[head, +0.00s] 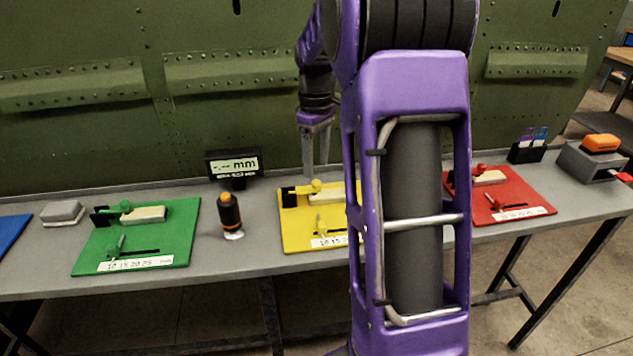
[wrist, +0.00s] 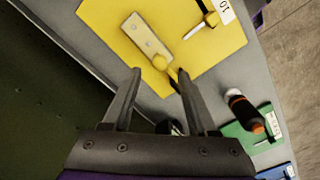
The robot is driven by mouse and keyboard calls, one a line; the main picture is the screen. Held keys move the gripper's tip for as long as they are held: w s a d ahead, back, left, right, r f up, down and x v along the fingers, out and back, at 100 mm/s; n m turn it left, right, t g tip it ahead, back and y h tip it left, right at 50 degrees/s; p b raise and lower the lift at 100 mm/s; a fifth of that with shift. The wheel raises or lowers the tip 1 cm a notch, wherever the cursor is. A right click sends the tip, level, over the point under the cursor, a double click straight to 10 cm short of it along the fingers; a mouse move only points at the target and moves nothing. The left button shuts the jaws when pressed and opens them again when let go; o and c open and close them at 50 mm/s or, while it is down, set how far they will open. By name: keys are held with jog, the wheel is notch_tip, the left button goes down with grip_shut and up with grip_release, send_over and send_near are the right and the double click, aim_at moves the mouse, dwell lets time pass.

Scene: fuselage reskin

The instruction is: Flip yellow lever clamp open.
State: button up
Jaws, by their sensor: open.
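The yellow station board (head: 298,234) lies on the grey bench, partly hidden behind my arm in the head view. Its yellow lever clamp (head: 316,186) sits at the board's back left, with a round knob and a black block beside a pale bar (head: 332,195). In the wrist view the clamp's yellow knob (wrist: 160,63) and lever lie just beyond my fingertips, between them in the picture. My gripper (wrist: 160,72) is open and empty. In the head view my gripper (head: 321,172) points down over the clamp. I cannot tell whether it touches the lever.
A green board (head: 150,243) with a similar clamp is to the left, a red board (head: 520,200) to the right. An orange-and-black bottle-like tool (head: 230,212) and a mm display (head: 234,164) stand left of the yellow board. The green riveted wall (head: 240,120) rises behind.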

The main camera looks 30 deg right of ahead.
aim_at(316, 181)
notch_tip(316, 181, down, 5)
jog(key=shift+r+b, duration=0.1)
jog(key=shift+b, duration=0.25)
grip_shut()
dwell(1.3)
